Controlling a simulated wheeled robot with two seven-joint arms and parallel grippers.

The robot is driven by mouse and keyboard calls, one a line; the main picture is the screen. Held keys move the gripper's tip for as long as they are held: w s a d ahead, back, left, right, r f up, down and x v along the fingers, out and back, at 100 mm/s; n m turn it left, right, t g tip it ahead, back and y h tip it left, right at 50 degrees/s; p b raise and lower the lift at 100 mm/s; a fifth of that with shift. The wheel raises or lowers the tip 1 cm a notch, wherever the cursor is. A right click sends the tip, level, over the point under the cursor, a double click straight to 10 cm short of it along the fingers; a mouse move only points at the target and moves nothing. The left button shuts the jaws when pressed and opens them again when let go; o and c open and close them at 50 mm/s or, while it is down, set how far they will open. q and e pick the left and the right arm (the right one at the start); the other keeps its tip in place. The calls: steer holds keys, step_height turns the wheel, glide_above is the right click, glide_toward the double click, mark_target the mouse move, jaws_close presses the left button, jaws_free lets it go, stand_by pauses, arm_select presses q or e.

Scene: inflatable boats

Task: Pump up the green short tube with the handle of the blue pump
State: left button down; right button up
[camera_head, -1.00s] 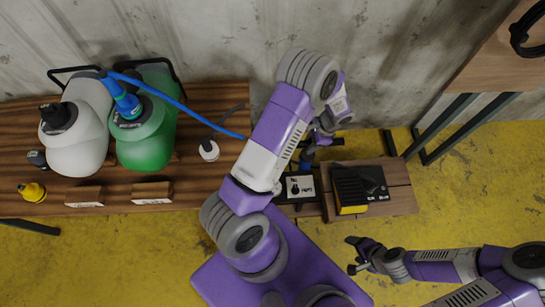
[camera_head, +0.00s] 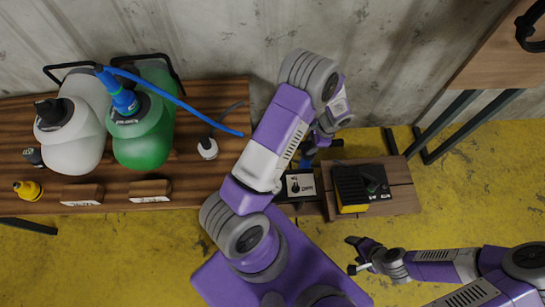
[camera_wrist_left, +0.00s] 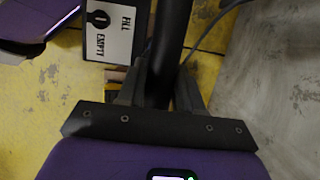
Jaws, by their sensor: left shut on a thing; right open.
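The green short tube (camera_head: 143,145) stands on the wooden bench at left, with a blue fitting (camera_head: 122,98) on top and a blue hose (camera_head: 185,100) running right from it. The blue pump (camera_head: 307,160) is mostly hidden behind my left arm; a little blue shows by the gripper. My left gripper (camera_head: 324,137) is shut on the black pump handle (camera_wrist_left: 172,45), which runs up between its fingers in the left wrist view. My right gripper (camera_head: 357,256) is open and empty over the floor at lower right.
A white tube (camera_head: 75,145) stands left of the green one. A yellow cap (camera_head: 28,190), a small white bottle (camera_head: 208,148) and two labelled blocks lie on the bench. A FILL/EMPTY panel (camera_wrist_left: 112,30) and a yellow-black device (camera_head: 350,190) are near the pump.

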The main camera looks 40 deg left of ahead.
arm_select(q)
steer(key=c, duration=0.7)
jaws_free()
steer(key=shift+r, duration=0.15)
steer(key=shift+r, duration=0.1)
step_height(320, 180, up, 7)
steer(key=p, duration=0.5)
